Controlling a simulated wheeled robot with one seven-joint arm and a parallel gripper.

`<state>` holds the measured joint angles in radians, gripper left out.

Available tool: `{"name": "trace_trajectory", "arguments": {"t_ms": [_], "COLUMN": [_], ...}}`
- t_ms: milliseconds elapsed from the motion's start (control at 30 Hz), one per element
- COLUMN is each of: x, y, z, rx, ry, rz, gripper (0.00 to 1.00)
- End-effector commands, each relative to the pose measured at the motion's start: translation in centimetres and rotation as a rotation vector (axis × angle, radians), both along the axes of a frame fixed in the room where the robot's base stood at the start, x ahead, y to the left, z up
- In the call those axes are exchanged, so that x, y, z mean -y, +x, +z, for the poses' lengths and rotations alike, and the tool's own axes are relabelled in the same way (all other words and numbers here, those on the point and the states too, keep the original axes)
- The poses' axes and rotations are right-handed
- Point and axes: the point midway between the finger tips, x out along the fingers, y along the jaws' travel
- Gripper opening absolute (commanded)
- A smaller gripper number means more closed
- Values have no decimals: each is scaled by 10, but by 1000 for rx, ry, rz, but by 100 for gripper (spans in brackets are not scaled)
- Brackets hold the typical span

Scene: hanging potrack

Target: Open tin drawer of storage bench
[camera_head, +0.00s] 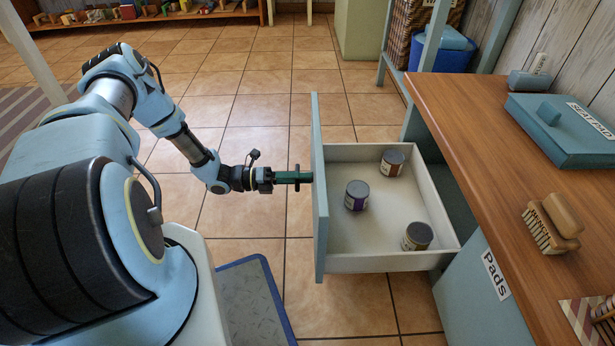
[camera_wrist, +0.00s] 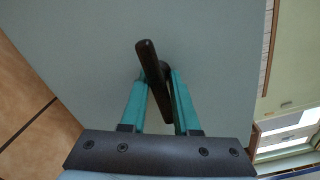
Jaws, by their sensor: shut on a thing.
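The tin drawer (camera_head: 384,263) of the storage bench (camera_head: 487,125) is pulled well out and holds three tins, a purple-labelled one (camera_head: 356,196), a brown-labelled one (camera_head: 392,164) and one near the front corner (camera_head: 417,237). Its blue front panel (camera_head: 317,190) faces my arm. My gripper (camera_head: 302,179) is at that front panel, with its green fingers shut on the dark handle. In the wrist view my gripper (camera_wrist: 160,85) has a finger on each side of the dark handle (camera_wrist: 150,62), against the pale drawer front (camera_wrist: 85,40). The handle is mostly hidden in the head view.
A blue bin (camera_head: 441,50) stands behind the bench. The tiled floor (camera_head: 262,110) around the drawer is mostly clear.

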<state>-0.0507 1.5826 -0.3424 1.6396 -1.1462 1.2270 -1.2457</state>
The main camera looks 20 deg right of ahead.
Motion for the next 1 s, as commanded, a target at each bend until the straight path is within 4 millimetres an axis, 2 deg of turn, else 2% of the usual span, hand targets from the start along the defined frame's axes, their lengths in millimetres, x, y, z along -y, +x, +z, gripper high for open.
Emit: {"name": "trace_trajectory", "arguments": {"t_ms": [33, 467, 500, 600, 633, 867, 1000], "x": [-3, -4, -4, -4, -3, -3, -10], "y": [1, 1, 1, 1, 1, 1, 4], "z": [-5, -5, -5, -4, -4, -2, -1], "rx": [5, 5, 4, 3, 3, 1, 1], "ry": [9, 10, 11, 9, 8, 4, 3], "rz": [1, 1, 1, 1, 0, 1, 2], "gripper": [0, 0, 33, 44, 47, 47, 47]}}
